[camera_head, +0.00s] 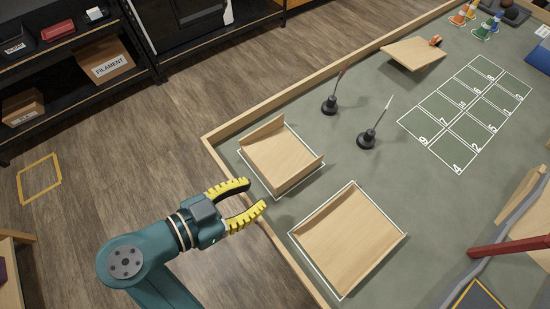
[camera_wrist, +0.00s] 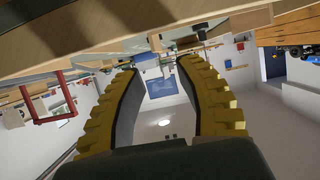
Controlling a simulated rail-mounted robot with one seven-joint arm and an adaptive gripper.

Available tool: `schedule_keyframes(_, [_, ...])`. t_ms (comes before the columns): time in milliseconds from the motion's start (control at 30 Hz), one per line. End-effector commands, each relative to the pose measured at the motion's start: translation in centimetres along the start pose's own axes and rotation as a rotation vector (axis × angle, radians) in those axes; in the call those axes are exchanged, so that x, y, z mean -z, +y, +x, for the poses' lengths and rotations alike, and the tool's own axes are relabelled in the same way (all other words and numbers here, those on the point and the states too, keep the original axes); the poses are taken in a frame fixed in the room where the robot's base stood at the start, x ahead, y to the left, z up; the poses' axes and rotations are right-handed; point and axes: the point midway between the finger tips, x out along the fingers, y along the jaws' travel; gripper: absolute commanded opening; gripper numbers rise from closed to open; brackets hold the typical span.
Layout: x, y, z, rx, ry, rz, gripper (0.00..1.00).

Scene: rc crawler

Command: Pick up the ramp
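A tilted wooden board (camera_head: 413,53) that looks like a ramp rests at the far edge of the green table, with a small orange part at its right end. Two wooden pieces with raised edges sit inside white outlines: a smaller one (camera_head: 278,157) and a larger one (camera_head: 348,240). I cannot tell for certain which piece is the ramp. My gripper (camera_head: 256,194) has its yellow fingers apart and empty at the table's near left rim, just below the smaller piece. The open fingers also show in the wrist view (camera_wrist: 158,64), with nothing between them.
Two black-based flags or posts (camera_head: 331,103) (camera_head: 368,138) stand beyond the smaller piece. A numbered white grid (camera_head: 465,115) lies to the right. A red bar (camera_head: 510,245) and grey track are at lower right. A raised wooden rim (camera_head: 300,95) borders the table.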

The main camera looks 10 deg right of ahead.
Motion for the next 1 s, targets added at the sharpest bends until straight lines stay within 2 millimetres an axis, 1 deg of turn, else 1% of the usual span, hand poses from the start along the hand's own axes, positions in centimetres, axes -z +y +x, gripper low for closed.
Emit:
schedule_keyframes(33, [0.0, 0.2, 1.2, -0.005, 0.0, 0.002, 0.36])
schedule_keyframes(100, [0.0, 0.1, 2.5, -0.003, 0.0, 0.001, 0.36])
schedule_keyframes(267, [0.0, 0.2, 4.1, -0.001, 0.0, 0.0, 0.36])
schedule_keyframes(433, [0.1, 0.9, 7.0, -0.004, 0.0, 0.001, 0.36])
schedule_keyframes(500, [0.1, 0.8, 8.1, -0.003, -0.001, 0.0, 0.36])
schedule_keyframes(600, [0.1, 0.8, 8.8, 0.0, -0.001, 0.0, 0.36])
schedule_keyframes(800, [0.2, 0.7, 8.9, 0.002, -0.001, 0.0, 0.36])
schedule_keyframes(833, [0.2, 0.7, 8.9, 0.002, -0.001, 0.0, 0.34])
schedule_keyframes(867, [0.2, 0.7, 8.9, 0.002, -0.001, 0.0, 0.28])
schedule_keyframes(1000, [0.2, 0.7, 8.8, 0.002, -0.001, 0.0, 0.01])
